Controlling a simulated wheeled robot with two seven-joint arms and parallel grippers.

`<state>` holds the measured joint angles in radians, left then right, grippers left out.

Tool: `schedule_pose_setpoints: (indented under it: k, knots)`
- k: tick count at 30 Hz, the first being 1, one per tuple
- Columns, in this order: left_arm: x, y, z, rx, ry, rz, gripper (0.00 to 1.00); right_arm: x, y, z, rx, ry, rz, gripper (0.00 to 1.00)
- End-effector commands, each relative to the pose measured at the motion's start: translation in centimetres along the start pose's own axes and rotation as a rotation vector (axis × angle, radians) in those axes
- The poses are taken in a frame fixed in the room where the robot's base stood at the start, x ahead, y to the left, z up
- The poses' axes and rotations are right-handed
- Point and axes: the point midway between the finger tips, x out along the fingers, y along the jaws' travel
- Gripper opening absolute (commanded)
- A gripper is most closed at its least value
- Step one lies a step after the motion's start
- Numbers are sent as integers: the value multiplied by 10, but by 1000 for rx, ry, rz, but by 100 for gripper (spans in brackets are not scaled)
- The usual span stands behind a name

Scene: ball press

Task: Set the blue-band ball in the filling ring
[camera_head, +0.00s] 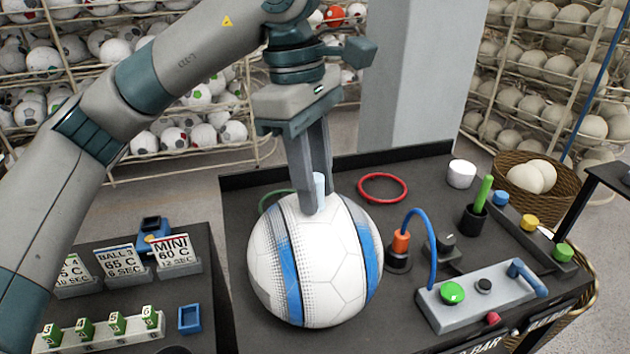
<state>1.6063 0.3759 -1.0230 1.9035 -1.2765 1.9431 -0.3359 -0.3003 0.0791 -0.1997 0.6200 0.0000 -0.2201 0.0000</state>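The blue-band ball (335,262) is large and white, with blue bands, thin black lines and dotted patches. It is over the front left part of the black table (420,175). My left gripper (315,205) comes down from above, its fingers closed around a small pale blue-white peg (319,187) on top of the ball. I cannot tell if the ball rests on the table or hangs just above it. A red ring (383,188) lies empty behind and right of the ball. A green ring (270,197) is partly hidden behind the ball. My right gripper is not in view.
An orange nozzle (401,245) with a blue hose (430,240) stands right of the ball. A grey control box (480,295) with a green button is at the front right. A black cup (473,219) and white cylinder (461,174) stand behind. Small signs (175,255) stand left.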

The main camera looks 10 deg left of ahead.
Motion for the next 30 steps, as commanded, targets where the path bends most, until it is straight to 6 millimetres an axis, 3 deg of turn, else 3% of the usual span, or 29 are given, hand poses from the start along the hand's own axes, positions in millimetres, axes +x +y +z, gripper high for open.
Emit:
schedule_pose_setpoints:
  k: [18,23,30]
  knots:
    - [-9,0,1,0,0,1,38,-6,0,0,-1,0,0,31]
    - [-30,1,1,0,0,3,38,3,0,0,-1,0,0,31]
    - [-75,0,1,-3,1,3,38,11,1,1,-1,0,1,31]
